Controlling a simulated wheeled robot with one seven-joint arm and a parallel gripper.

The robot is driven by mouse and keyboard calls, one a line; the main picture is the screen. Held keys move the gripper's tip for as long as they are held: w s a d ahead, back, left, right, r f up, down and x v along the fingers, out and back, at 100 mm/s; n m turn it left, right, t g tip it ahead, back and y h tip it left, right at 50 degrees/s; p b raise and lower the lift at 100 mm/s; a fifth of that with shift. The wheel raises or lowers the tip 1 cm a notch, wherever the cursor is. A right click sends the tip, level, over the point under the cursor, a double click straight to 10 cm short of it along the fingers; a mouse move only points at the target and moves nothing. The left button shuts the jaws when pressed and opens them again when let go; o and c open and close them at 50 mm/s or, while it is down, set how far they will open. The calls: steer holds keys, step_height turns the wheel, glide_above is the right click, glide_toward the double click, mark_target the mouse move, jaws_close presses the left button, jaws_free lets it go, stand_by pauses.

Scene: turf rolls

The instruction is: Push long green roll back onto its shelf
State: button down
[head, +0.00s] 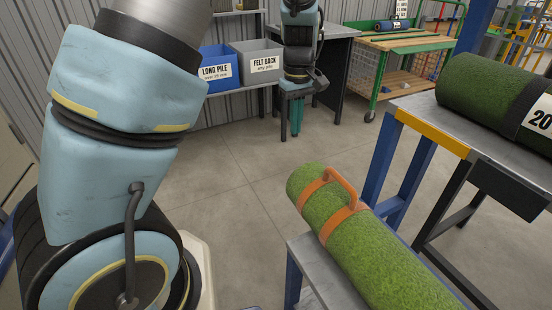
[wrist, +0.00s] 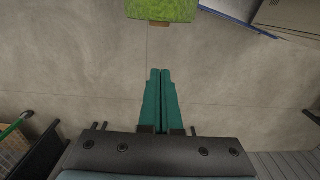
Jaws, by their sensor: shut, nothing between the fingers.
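The long green roll (head: 350,235) lies on a low grey shelf (head: 312,272) at the lower right of the head view. In the wrist view, the roll's end (wrist: 162,9) shows at the top edge, apart from my fingertips. My gripper (head: 295,130) hangs pointing down beyond the roll, over open floor. Its two teal fingers (wrist: 160,72) are together and empty.
A dark green roll (head: 495,95) with a "20" label lies on a higher grey table with blue legs at right. Blue (head: 217,68) and grey (head: 258,64) bins stand at the back, near a green cart (head: 400,50). The floor between is clear.

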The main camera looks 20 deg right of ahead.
mark_target(368, 225)
step_height(368, 225, down, 11)
steer(key=s+d, duration=0.1)
steer(key=s, duration=0.2)
steer(key=shift+d+r+p, duration=0.2)
steer(key=shift+d+p, duration=0.05)
steer(key=shift+p, duration=0.15)
steer(key=s+d+p, duration=0.1)
steer(key=s+p, duration=0.2)
steer(key=s, duration=0.5)
steer(key=s+d+p, duration=0.2)
steer(key=s+p, duration=0.1)
steer(key=s, duration=0.5)
steer(key=s+d+p, duration=0.2)
steer(key=s, duration=0.6)
steer(key=shift+r+p, duration=0.15)
steer(key=shift+p, duration=0.25)
steer(key=shift+s+d, duration=0.1)
steer(key=shift+s, duration=0.35)
steer(key=shift+f, duration=0.2)
